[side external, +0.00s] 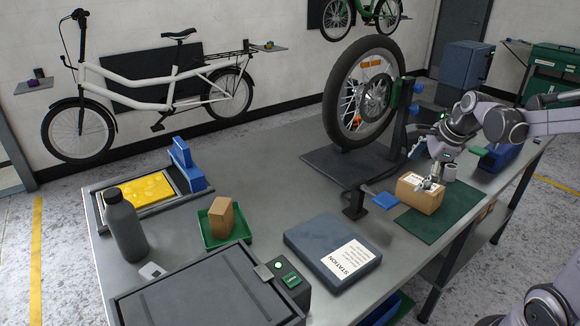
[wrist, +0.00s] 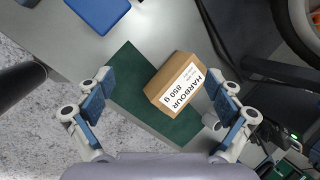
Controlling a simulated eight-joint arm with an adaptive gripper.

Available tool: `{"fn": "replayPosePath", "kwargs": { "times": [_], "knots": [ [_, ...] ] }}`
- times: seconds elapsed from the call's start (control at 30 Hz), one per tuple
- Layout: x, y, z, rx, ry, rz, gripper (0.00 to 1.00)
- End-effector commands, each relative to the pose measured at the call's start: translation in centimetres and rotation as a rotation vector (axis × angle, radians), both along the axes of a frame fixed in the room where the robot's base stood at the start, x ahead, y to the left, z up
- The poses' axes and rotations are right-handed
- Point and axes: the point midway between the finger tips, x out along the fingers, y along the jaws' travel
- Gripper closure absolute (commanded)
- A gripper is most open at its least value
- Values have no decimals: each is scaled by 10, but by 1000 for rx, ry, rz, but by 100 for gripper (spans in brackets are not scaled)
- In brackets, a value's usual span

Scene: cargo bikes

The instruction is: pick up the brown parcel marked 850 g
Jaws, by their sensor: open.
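The brown parcel (wrist: 164,79) lies on a dark green mat (wrist: 128,73), with a white label reading HARBOUR 850 g facing up in the wrist view. In the side external view the parcel (side external: 417,200) sits on the mat (side external: 445,224) at the right part of the workbench. My gripper (wrist: 165,95) is open, with one blue-padded finger on each side of the parcel in the wrist view and gaps between. In the side external view my gripper (side external: 432,180) is over the parcel and hides part of its top. I cannot tell its exact height above it.
A bike wheel on a stand (side external: 362,95) rises behind. A blue-grey case (side external: 310,246) labelled STATION, a green tray (side external: 232,239) with a smaller brown box (side external: 221,217), and a bottle (side external: 124,228) are farther left.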

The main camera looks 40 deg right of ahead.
Motion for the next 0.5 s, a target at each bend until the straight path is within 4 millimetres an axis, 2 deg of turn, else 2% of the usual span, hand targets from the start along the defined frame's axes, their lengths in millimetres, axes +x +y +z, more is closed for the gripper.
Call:
{"fn": "replayPosePath", "kwargs": {
  "times": [0.03,0.2,0.33,0.5],
  "knots": [
    [1,-19,-5,60,3,-127,8],
    [-2,-66,-19,237,12,-498,8],
    [-5,-86,-27,321,17,-668,8],
    [-5,-94,-35,357,20,-742,8]
  ]
}}
